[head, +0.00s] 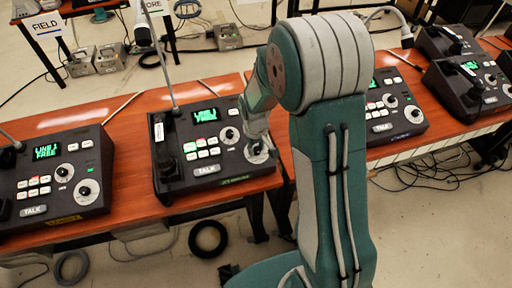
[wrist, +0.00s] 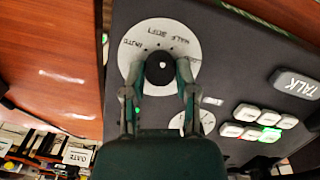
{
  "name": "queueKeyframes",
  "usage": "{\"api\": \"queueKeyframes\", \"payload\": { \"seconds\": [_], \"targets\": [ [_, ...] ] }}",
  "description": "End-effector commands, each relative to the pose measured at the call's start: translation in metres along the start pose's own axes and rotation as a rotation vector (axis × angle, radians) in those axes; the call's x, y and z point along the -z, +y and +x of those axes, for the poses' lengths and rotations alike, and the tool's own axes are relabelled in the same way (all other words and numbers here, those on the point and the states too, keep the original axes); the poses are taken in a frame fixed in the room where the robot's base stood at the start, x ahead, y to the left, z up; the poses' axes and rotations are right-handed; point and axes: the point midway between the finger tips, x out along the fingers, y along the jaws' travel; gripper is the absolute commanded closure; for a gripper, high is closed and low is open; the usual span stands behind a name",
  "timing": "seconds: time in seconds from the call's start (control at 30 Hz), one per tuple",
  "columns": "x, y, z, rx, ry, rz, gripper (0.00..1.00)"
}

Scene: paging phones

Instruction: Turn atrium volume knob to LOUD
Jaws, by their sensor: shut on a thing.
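The middle paging phone (head: 172,183) is a dark console on the wooden table, with a green screen, a TALK bar and two dials. My gripper (head: 258,143) comes down on its lower right knob (head: 250,152), mostly hidden by the gripper in the head view. In the wrist view my gripper (wrist: 160,78) has its fingers on both sides of the black knob (wrist: 160,66) and is shut on it. A white dial plate (wrist: 152,27) around the knob carries words like MUTE, SOFT and HALF. The green front label is too small to read.
A second dial (head: 229,134) sits up and left of the gripped knob. A handset (head: 165,160) and gooseneck microphone (head: 167,60) stand at the phone's left. Similar phones stand at left (head: 55,185) and right (head: 412,118), the latter partly behind my arm.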

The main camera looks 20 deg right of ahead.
Motion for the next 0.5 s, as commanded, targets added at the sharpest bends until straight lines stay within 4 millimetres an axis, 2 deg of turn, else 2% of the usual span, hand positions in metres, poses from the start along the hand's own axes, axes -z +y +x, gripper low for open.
{"api": "queueKeyframes", "payload": {
  "seconds": [0.5],
  "targets": [
    [-0.0029,0.0010,0.0023,0.105,0.009,0.482,1.00]
  ]
}}
